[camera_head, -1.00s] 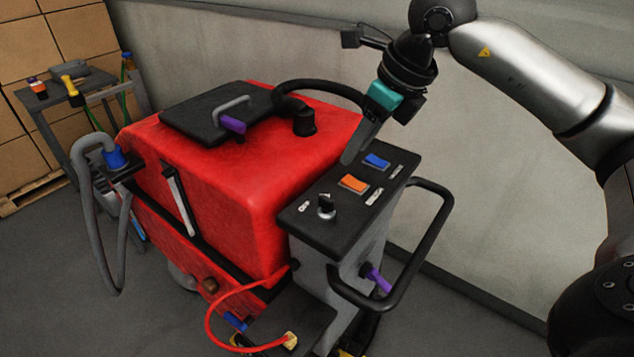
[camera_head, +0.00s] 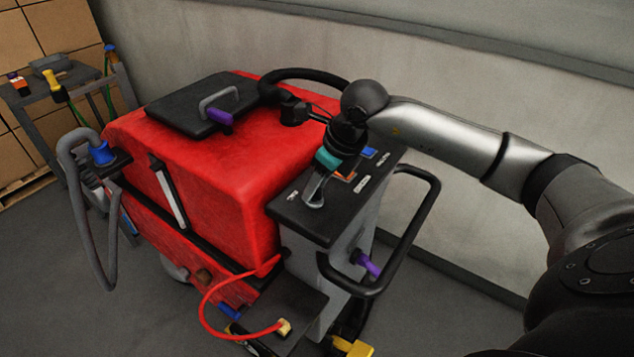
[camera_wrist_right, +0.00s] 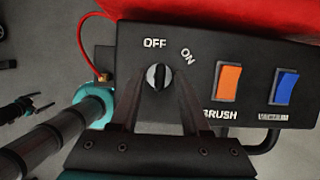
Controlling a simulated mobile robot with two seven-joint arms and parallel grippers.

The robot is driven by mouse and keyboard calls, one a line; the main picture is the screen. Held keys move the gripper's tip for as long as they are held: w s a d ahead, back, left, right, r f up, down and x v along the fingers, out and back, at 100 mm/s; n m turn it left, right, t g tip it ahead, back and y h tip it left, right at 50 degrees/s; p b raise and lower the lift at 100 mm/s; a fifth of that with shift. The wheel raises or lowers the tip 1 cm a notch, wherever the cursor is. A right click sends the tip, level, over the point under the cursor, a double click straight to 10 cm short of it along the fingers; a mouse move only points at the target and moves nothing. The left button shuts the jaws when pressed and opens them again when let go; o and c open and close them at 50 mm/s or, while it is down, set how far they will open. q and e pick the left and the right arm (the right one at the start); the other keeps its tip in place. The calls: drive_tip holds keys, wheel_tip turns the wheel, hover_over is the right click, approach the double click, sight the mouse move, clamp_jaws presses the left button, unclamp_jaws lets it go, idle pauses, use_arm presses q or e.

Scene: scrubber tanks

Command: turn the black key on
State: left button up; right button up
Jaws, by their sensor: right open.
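The black key (camera_wrist_right: 157,76) sits in a silver lock on the dark control panel (camera_wrist_right: 217,52), below the OFF and ON labels. It stands roughly upright in the right wrist view, pointing towards OFF. My right gripper (camera_wrist_right: 157,84) is open, one finger on each side of the key, with gaps showing between. I cannot tell its height above the panel. In the head view the right gripper (camera_head: 313,194) covers the key. No left gripper shows in the head view; a small pronged dark shape (camera_wrist_right: 28,106) at the wrist view's left may be it.
The orange brush switch (camera_wrist_right: 228,82) and blue vacuum switch (camera_wrist_right: 286,87) are right of the key. The red tank (camera_head: 215,165) adjoins the panel. A black handle loop (camera_head: 432,205) sticks out beside it. The wall (camera_head: 480,120) is behind.

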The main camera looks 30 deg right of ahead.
drive_tip(key=shift+f, duration=0.1)
clamp_jaws()
idle(0.3)
